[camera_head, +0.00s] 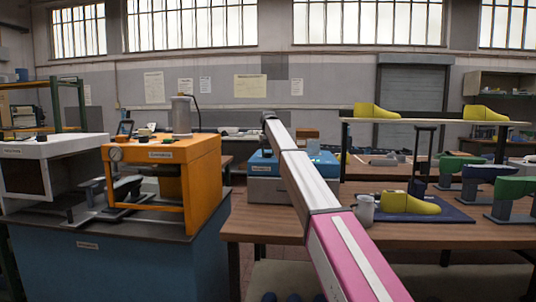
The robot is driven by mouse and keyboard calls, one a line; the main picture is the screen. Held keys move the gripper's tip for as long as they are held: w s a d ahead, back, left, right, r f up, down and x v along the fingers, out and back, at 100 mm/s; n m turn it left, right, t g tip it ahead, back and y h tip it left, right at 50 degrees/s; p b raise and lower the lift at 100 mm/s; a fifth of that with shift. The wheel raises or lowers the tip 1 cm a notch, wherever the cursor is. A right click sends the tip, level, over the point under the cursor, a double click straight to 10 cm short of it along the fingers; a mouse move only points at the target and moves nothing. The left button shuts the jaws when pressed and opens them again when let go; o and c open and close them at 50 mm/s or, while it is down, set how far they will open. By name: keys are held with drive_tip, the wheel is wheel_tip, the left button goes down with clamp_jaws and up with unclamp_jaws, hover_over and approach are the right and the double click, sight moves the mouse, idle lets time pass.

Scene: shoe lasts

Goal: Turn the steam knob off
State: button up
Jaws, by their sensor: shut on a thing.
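I cannot pick out a steam knob in this view. My pink and white arm reaches from the bottom edge up to a dark end in front of the back wall. My gripper's fingers do not show, and neither does anything they may hold.
A white machine (50,165) stands left of the orange one. On the wooden table (270,222), right of my arm, are a grey cup (365,210) and a yellow shoe last (408,203) on a dark mat. Green and blue lasts on stands are farther right. A raised shelf (435,122) bears yellow lasts.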

sight(268, 153)
drive_tip(key=n, duration=0.4)
drive_tip(key=shift+n, duration=2.3)
drive_tip(key=o, duration=0.9)
drive_tip(key=shift+r, duration=0.1)
wheel_tip(268, 153, up, 11)
drive_tip(key=shift+f, duration=0.15)
